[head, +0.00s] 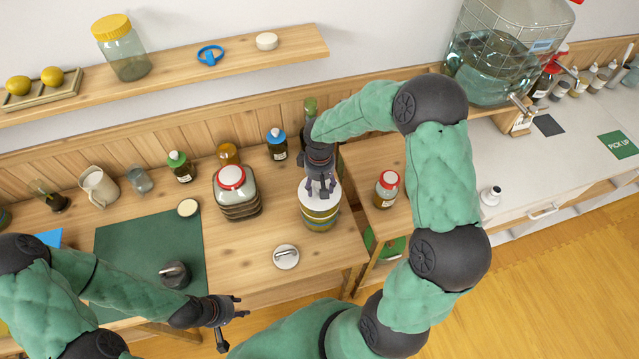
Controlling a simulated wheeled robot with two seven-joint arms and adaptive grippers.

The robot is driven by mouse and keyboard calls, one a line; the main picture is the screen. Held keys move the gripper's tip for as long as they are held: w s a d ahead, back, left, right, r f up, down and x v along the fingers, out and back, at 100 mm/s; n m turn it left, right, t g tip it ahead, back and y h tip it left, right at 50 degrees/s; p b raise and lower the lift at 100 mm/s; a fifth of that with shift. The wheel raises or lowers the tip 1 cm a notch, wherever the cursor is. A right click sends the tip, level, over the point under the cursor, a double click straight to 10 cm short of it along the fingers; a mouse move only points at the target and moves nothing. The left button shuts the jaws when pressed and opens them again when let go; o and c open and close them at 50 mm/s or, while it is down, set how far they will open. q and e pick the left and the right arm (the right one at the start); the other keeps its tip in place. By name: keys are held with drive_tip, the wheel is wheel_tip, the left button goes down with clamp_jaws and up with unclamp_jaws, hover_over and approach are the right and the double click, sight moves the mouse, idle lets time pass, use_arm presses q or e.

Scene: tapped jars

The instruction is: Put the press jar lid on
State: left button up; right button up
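A jar with yellow, green and dark layers (320,219) stands upright near the table's right end. Its top shows pale around my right gripper (321,187), which points down over it. The fingers hide the top's centre, so I cannot tell whether they hold anything. A round pale lid-like disc with a grey bar (286,257) lies flat on the table in front of this jar. I cannot tell which of these is the press jar lid. My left gripper (232,322) is open and empty at the table's front edge, left of the disc.
A red-lidded square jar (237,194) stands left of the layered jar. A small red-capped jar (387,190) stands right, partly beside my arm. A green mat (150,240) holds a dark knobbed object (175,274). Small bottles line the back; table around the disc is clear.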

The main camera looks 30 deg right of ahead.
wheel_tip(320, 180, up, 12)
idle(0.6)
idle(0.9)
